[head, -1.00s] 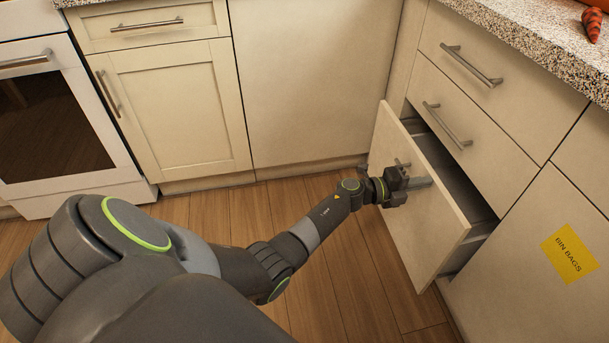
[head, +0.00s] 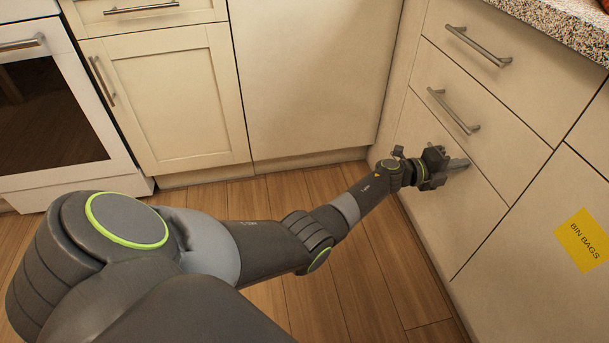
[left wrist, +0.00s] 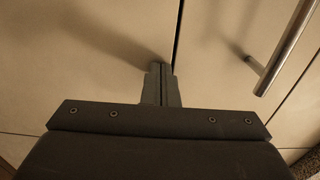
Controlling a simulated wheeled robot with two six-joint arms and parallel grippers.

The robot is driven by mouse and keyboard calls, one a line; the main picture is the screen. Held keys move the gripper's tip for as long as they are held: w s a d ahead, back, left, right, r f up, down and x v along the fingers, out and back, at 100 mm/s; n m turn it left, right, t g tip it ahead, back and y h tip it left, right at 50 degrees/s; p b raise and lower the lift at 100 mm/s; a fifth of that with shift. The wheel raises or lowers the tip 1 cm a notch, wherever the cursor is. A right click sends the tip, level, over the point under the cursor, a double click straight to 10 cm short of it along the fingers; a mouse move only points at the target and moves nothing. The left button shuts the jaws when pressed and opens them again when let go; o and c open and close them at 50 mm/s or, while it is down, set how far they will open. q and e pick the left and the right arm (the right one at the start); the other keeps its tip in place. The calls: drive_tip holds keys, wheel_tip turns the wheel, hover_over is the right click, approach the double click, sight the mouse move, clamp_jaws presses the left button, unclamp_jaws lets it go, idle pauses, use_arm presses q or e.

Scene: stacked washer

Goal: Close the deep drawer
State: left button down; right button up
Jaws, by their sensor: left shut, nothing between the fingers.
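The deep drawer (head: 468,215) is the lowest front in the right-hand cabinet stack. Its front looks flush with the fronts around it, and no gap or open interior shows. My left gripper (head: 460,164) is shut and empty, with its fingertips at the upper part of that front. The gripper and wrist hide part of the front and most of its handle. In the left wrist view the shut fingers (left wrist: 161,84) point at the pale fronts, close to a dark seam. Whether they touch the front I cannot tell. My right gripper is not in view.
Two drawers with bar handles (head: 453,110) sit above the deep drawer. A front with a yellow "BIN BAGS" label (head: 584,240) is at right. A white oven (head: 55,110) stands at left. The wooden floor (head: 370,265) in front is clear.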

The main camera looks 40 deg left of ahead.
use_arm(q)
drive_tip(key=shift+w+d+r, duration=0.15)
drive_tip(key=shift+w+r, duration=0.1)
drive_tip(key=shift+r, duration=0.2)
idle(0.5)
